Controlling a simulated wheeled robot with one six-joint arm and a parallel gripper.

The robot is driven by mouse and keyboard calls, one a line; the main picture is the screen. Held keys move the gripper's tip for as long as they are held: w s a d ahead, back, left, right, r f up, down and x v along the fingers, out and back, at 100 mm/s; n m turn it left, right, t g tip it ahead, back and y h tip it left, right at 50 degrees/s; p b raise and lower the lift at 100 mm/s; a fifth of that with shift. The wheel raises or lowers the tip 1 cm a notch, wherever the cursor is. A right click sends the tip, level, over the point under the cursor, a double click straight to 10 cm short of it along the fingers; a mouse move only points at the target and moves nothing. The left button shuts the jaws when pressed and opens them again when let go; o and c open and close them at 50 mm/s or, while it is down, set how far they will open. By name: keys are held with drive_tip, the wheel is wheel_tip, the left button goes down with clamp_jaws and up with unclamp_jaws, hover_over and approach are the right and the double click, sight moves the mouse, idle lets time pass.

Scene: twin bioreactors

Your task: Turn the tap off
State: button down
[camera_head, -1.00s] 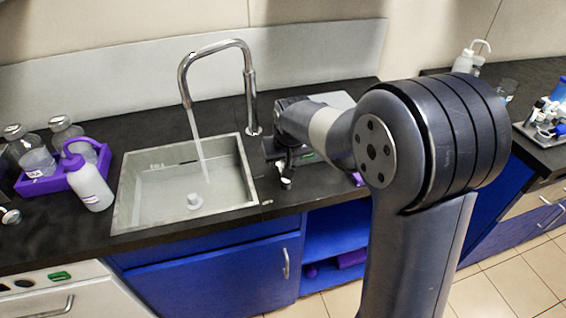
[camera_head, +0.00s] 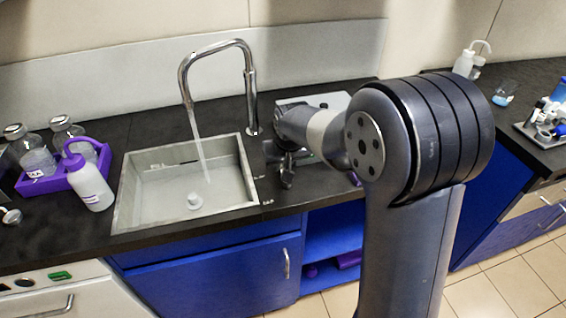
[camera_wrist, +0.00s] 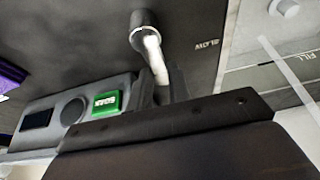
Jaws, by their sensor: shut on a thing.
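The tap (camera_head: 250,85) is a tall chrome gooseneck standing behind the grey sink (camera_head: 125,205). A stream of water (camera_head: 201,145) still falls from its spout into the basin. In the wrist view a pale lever (camera_wrist: 154,55) sticks out of a dark round mount (camera_wrist: 143,24) on the black counter, beside the printed word "SLOW". My gripper (camera_wrist: 163,88) is shut on the end of this lever; the fingers partly hide it. In the head view my gripper (camera_head: 287,172) is right of the sink, low over the counter, its grip too small to make out.
A purple tray (camera_head: 40,184) with bottles and a white wash bottle (camera_head: 90,185) stand left of the sink. More labware (camera_head: 550,118) stands on the right counter.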

drive_tip(key=shift+a+n, duration=0.1)
drive_tip(key=shift+n, duration=0.2)
drive_tip(key=n, duration=0.1)
drive_tip(key=a+n+y+b, duration=0.1)
drive_tip(key=n, duration=0.2)
drive_tip(key=shift+s+a+f+n+g+y, duration=0.1)
drive_tip(key=shift+s+a+n+g+y, duration=0.05)
drive_tip(key=shift+s+n+g+y, duration=0.2)
drive_tip(key=n+b, duration=0.1)
drive_tip(key=n, duration=0.1)
drive_tip(key=s+a+n+g+y+b, duration=0.1)
drive_tip(key=n, duration=0.1)
drive_tip(key=shift+s+n+g, duration=0.1)
drive_tip(key=shift+n+g, duration=0.15)
drive_tip(key=n+g, duration=0.1)
drive_tip(key=n, duration=0.1)
drive_tip(key=s+n+b, duration=0.1)
drive_tip(key=n, duration=0.1)
drive_tip(key=shift+s+a+g+y, duration=0.1)
drive_tip(key=shift+s+g+y, duration=0.1)
drive_tip(key=shift+g+y, duration=0.2)
drive_tip(key=shift+s+n+g+h, duration=0.15)
drive_tip(key=shift+s+n+g, duration=0.2)
drive_tip(key=shift+n, duration=0.65)
drive_tip(key=shift+s+n+g+h, duration=0.1)
drive_tip(key=shift+s+n+g, duration=0.25)
drive_tip(key=shift+n, duration=0.65)
drive_tip(key=c, duration=1.3)
unclamp_jaws()
